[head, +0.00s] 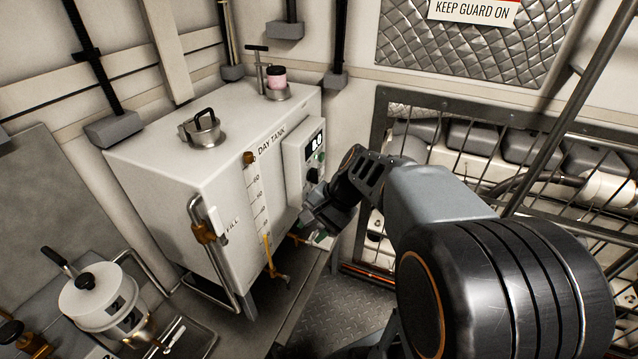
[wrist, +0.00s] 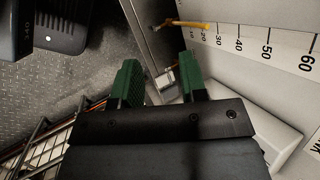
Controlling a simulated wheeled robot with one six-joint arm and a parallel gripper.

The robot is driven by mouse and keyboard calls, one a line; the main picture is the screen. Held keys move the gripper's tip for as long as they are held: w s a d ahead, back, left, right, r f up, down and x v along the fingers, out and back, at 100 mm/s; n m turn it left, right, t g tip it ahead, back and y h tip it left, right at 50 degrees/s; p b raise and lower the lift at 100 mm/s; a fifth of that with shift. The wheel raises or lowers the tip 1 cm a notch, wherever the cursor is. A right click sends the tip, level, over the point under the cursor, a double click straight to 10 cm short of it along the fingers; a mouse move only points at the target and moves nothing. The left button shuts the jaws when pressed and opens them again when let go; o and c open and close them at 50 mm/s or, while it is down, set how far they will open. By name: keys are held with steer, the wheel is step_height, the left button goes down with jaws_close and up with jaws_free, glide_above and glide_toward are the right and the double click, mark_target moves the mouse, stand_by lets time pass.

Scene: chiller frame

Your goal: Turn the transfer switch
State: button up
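The white day tank (head: 190,150) stands at left centre in the head view. A control box (head: 300,150) on its front face carries a lit display (head: 317,142), a small green part (head: 321,157) and a dark knob (head: 313,175), which may be the transfer switch; no label is readable. My gripper (head: 318,236) is low in front of the tank, just below the control box. In the wrist view my gripper (wrist: 160,75) has its two green fingers apart with nothing held between them. The control box (wrist: 258,130) is partly hidden behind the gripper there, and no knob shows.
A sight gauge with a yellow lower fitting (head: 269,255) runs down the tank; its scale also shows in the wrist view (wrist: 255,45). A barred guard (head: 500,170) stands at right. Chequered floor (head: 355,300) is open below.

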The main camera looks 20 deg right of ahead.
steer(key=w+d+f+m+t+y+b, duration=0.25)
steer(key=w+d+f+m+y, duration=0.2)
steer(key=w+m, duration=0.25)
steer(key=m+t+y+b, duration=0.2)
steer(key=m+t+b, duration=0.2)
steer(key=m+t, duration=0.55)
glide_toward(313, 176)
steer(key=x, duration=0.7)
steer(key=shift+w+g, duration=0.3)
steer(key=shift+w, duration=0.25)
steer(key=shift+r+m, duration=0.2)
steer(key=shift+m, duration=0.05)
jaws_close()
